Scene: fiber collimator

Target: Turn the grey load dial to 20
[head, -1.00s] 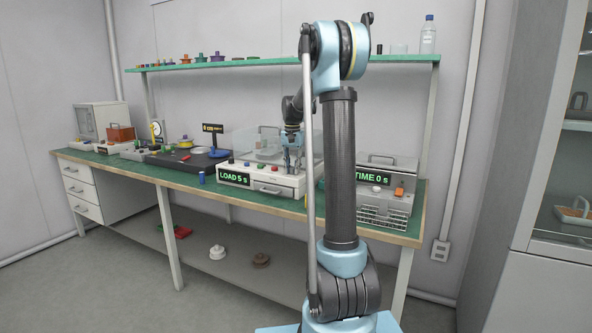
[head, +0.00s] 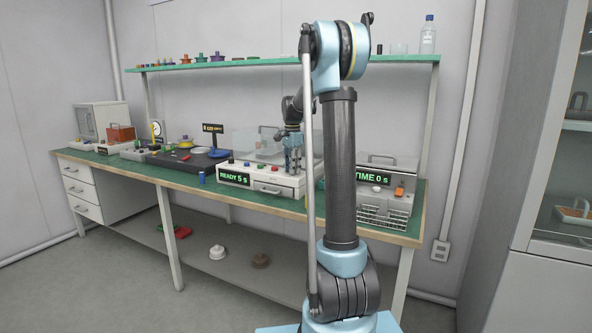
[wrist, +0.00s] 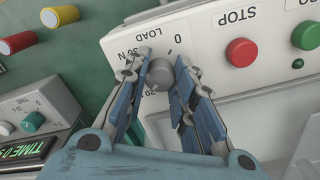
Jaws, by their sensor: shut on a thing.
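The grey load dial (wrist: 160,76) sits on the white panel of the machine, between the fingers of my gripper (wrist: 164,70) in the wrist view. The fingers are shut on it from both sides. LOAD and a 0 are printed beside it; other scale marks are partly covered by the fingers, and the dial's pointer cannot be made out. In the head view my gripper (head: 293,160) is down at the right part of the white machine (head: 262,191). Its green display (head: 237,178) reads READY 5 s. The dial is hidden there.
A red STOP button (wrist: 241,52) and a green button (wrist: 307,36) are on the same panel. A red cylinder (wrist: 18,43) and a yellow cylinder (wrist: 60,16) are on the green bench at upper left. A neighbouring machine (head: 383,205) shows TIME 0 s.

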